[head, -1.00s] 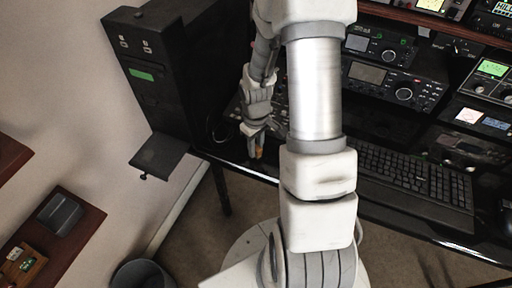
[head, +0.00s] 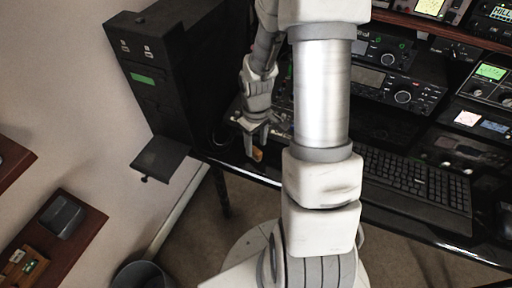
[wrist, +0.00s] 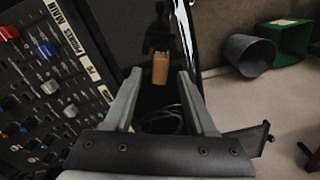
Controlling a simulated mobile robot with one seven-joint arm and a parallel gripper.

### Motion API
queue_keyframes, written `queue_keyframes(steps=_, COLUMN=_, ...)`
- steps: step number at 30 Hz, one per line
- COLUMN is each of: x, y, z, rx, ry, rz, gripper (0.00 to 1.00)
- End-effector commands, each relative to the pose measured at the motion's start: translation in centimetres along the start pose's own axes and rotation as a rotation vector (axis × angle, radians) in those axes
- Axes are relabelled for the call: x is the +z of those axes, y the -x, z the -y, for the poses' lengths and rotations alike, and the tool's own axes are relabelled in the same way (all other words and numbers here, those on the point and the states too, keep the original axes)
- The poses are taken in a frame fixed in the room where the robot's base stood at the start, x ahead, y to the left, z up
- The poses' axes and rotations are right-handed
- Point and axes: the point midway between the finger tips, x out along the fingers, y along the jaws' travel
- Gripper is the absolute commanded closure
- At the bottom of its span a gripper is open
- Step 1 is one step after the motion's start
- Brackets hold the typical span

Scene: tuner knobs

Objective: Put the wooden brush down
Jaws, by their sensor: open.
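The wooden brush (wrist: 160,68) shows in the wrist view as a tan block with a dark part beyond it. It lies on the black desk (wrist: 125,25) near the desk's edge, between and just past my fingertips. My gripper (wrist: 158,78) is open, with a finger on each side and a gap to the brush. In the head view my gripper (head: 256,150) hangs over the desk's left front corner, and the brush (head: 257,154) is a small orange-tan spot at its fingertips, partly hidden.
A mixer panel with knobs (wrist: 45,85) lies close left of my gripper in the wrist view. A black cable (wrist: 165,120) lies below it. A tall black cabinet (head: 160,80) stands at left, a keyboard (head: 415,185) at right. A grey bin (wrist: 250,55) stands on the floor.

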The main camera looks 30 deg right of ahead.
Motion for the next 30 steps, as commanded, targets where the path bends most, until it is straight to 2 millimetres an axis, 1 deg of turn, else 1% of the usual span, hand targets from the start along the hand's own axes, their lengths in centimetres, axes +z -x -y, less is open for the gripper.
queue_keyframes(steps=1, x=-0.1, y=1.7, z=-0.1, rx=0.003, ry=-0.001, rz=-0.005, gripper=0.44)
queue_keyframes(steps=6, x=-0.1, y=5.3, z=-0.1, rx=0.002, ry=-0.001, rz=-0.004, gripper=0.44)
queue_keyframes(steps=9, x=-0.1, y=6.8, z=0.0, rx=0.002, ry=0.000, rz=-0.003, gripper=0.44)
queue_keyframes(steps=12, x=0.0, y=7.9, z=0.0, rx=0.001, ry=-0.001, rz=-0.001, gripper=0.44)
queue_keyframes(steps=17, x=0.0, y=8.6, z=0.0, rx=0.000, ry=0.001, rz=0.000, gripper=0.44)
queue_keyframes(steps=30, x=0.0, y=8.6, z=0.0, rx=-0.001, ry=0.001, rz=0.000, gripper=0.44)
